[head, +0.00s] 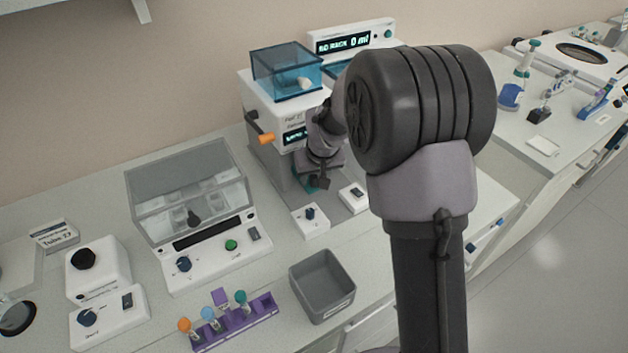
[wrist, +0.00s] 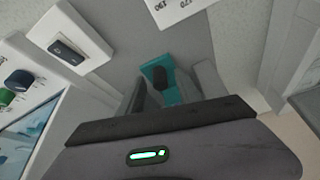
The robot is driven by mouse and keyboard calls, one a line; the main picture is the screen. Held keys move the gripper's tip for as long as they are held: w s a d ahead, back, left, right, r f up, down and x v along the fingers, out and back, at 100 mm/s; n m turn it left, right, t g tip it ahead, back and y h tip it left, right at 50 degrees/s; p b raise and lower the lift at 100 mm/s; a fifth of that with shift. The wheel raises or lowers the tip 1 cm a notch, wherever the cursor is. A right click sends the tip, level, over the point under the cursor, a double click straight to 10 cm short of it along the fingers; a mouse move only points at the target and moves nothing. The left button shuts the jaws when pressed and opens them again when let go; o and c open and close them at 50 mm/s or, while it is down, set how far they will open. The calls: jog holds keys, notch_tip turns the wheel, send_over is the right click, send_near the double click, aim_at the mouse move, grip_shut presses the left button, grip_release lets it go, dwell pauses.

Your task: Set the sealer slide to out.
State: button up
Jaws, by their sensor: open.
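The sealer appears to be the white machine (head: 262,105) with a blue clear hopper and an orange lever, at the back middle of the bench. A teal slide (wrist: 178,97) with a dark knob (wrist: 160,77) shows low in its bay in the wrist view; in the head view only a bit of teal shows beneath my gripper (head: 322,178). In the wrist view my gripper (wrist: 172,82) is open, with one finger on each side of the knob. I cannot tell whether the fingers touch it. My wrist hides part of the slide.
Small white switch boxes (head: 310,220) (head: 354,198) stand before the sealer. A clear-lidded machine (head: 190,215) is to the left. A grey bin (head: 322,284) and a purple tube rack (head: 237,322) stand at the front. My arm blocks the right of the head view.

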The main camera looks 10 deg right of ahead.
jog(key=shift+f, duration=0.2)
grip_shut()
dwell(1.4)
